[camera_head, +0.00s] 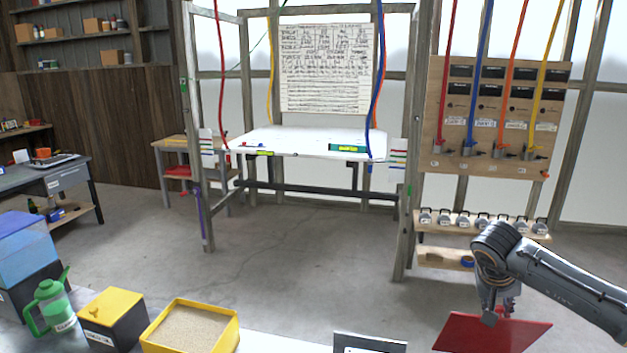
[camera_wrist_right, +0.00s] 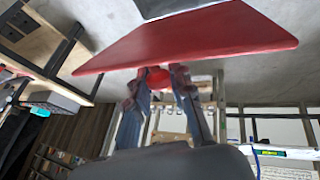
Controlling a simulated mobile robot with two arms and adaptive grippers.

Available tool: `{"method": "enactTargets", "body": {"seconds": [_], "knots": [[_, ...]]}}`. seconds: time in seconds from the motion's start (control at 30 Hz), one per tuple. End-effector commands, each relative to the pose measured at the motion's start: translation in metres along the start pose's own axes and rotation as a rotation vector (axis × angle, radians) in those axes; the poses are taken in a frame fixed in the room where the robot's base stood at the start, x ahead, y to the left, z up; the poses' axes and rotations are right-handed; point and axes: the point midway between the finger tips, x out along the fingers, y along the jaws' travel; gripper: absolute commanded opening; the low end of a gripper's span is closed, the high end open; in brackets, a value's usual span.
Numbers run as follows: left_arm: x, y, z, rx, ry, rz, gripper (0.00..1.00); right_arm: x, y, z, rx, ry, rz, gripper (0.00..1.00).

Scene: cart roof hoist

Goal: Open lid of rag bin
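A flat red lid (camera_head: 492,334) is at the bottom right of the head view. It also fills the upper part of the right wrist view (camera_wrist_right: 190,40). My right gripper (camera_head: 495,314) is at the lid's knob side. In the right wrist view its two fingers (camera_wrist_right: 158,85) close around a round red knob (camera_wrist_right: 158,78) on the lid. A dark grey surface (camera_wrist_right: 180,7), perhaps the bin, shows beyond the lid's edge. Whether lid and bin touch is not clear. My left gripper is out of view.
A yellow tray of sand (camera_head: 235,325), a black box with a yellow top (camera_head: 113,325), a green can (camera_head: 50,306) and a grey labelled item (camera_head: 369,343) line the near edge. A framed white bench (camera_head: 310,142) stands beyond clear floor.

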Motion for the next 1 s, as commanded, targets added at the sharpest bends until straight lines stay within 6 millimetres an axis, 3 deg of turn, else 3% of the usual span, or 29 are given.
{"method": "enactTargets", "body": {"seconds": [0.43, 0.77, 1.0], "knots": [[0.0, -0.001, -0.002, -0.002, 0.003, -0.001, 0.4, 0.0, 0.0, -0.001, 0.0, 0.0, 0.0, 0.04], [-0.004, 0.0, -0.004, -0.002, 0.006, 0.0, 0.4, 0.001, -0.001, -0.018, 0.002, 0.002, -0.001, 0.05], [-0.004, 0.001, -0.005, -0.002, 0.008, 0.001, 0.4, 0.002, -0.001, -0.019, 0.001, 0.003, -0.001, 0.05]]}}
